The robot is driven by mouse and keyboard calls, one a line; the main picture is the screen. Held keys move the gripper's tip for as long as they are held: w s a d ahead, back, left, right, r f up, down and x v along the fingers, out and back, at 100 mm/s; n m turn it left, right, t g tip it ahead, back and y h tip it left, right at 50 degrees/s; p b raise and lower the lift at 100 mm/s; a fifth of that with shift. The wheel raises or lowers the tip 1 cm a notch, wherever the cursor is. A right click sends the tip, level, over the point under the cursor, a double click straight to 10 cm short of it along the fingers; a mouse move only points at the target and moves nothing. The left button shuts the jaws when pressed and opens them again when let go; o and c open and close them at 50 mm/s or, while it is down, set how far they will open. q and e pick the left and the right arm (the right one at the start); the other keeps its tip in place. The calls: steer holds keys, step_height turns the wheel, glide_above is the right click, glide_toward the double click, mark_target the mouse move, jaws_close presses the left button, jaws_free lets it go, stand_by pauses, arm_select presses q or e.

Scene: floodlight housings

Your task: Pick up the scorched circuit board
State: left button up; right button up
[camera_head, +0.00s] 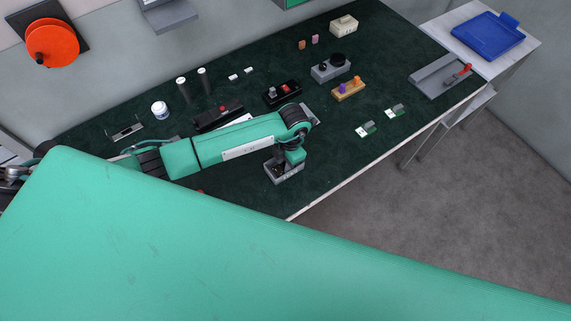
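My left arm reaches in from the left over the dark green mat, and its gripper (283,163) points down at a small grey open housing (286,180) near the mat's front edge. The fingertips are at or just inside the housing; whether they are open or touch anything is too small to tell. The housing's inside is dark and partly hidden by the gripper, and I cannot make out a scorched board there. Two small green-and-white boards (366,130) (394,111) lie flat on the mat to the right. My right gripper is out of view.
Behind the arm are a black device (282,94), a grey box with knobs (330,69) and a wooden block with pegs (348,90). A grey fixture with a red handle (447,76) is at the right end. A blue tray (487,35) stands on a side table.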

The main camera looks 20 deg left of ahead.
arm_select(q)
jaws_close()
steer(key=shift+r, duration=0.1)
